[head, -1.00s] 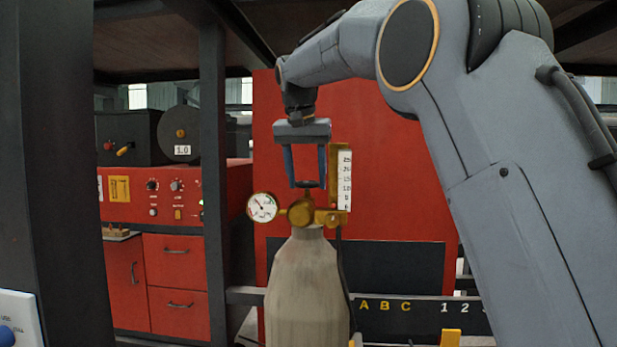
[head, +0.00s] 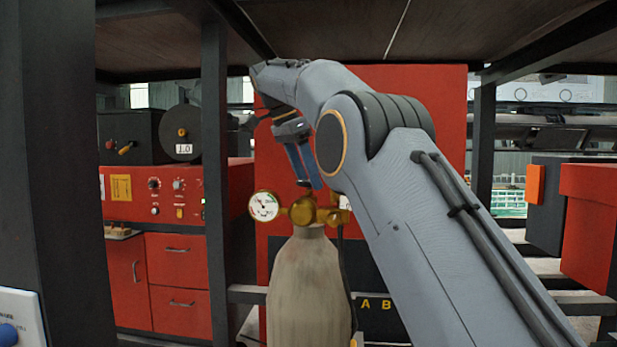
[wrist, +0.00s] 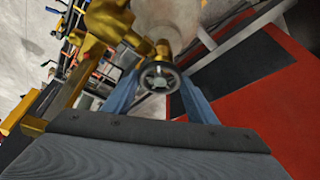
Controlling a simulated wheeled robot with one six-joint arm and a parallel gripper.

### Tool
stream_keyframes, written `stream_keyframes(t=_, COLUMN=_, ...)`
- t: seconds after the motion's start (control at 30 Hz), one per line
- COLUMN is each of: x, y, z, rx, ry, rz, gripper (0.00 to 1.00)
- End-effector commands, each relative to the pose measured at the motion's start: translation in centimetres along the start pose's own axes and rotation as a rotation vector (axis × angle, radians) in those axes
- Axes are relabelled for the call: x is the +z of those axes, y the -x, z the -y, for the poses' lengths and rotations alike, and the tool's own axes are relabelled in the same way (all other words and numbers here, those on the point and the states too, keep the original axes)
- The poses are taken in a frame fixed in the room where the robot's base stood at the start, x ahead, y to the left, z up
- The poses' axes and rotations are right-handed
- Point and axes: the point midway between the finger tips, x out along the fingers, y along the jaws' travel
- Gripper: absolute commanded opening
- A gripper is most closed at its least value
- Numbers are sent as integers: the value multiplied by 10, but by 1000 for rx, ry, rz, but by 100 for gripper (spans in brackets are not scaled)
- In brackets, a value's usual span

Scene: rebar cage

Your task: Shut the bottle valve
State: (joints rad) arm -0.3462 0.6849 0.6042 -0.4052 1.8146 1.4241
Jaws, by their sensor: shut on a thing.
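The pale grey gas bottle (head: 309,285) stands upright in the head view. A brass valve and regulator body (head: 303,210) sits on its neck, with a round white gauge (head: 264,206) at the left. My gripper (head: 311,186) is above the valve, tilted, its blue fingers pointing down and slightly right. In the wrist view the valve's small spoked handwheel (wrist: 159,78) lies between the fingertips, and my gripper is shut on it. The handwheel cannot be made out in the head view.
A dark post (head: 215,170) stands left of the bottle, and a red panel (head: 400,90) stands behind it. A red cabinet (head: 178,257) is at the left. Dark beams run overhead. A red box (head: 590,225) is at the right.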

Motion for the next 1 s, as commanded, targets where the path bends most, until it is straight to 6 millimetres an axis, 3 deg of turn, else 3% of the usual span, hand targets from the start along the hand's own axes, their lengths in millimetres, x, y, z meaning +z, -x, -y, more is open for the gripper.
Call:
stream_keyframes(t=0.37, x=-1, y=0, z=0, rx=51, ry=-126, rz=0, gripper=30)
stream_keyframes(t=0.93, x=-1, y=0, z=0, rx=61, ry=-144, rz=0, gripper=30)
stream_keyframes(t=0.97, x=-1, y=0, z=0, rx=61, ry=-144, rz=0, gripper=57)
stream_keyframes(t=1.0, x=-1, y=0, z=0, rx=61, ry=-144, rz=0, gripper=64)
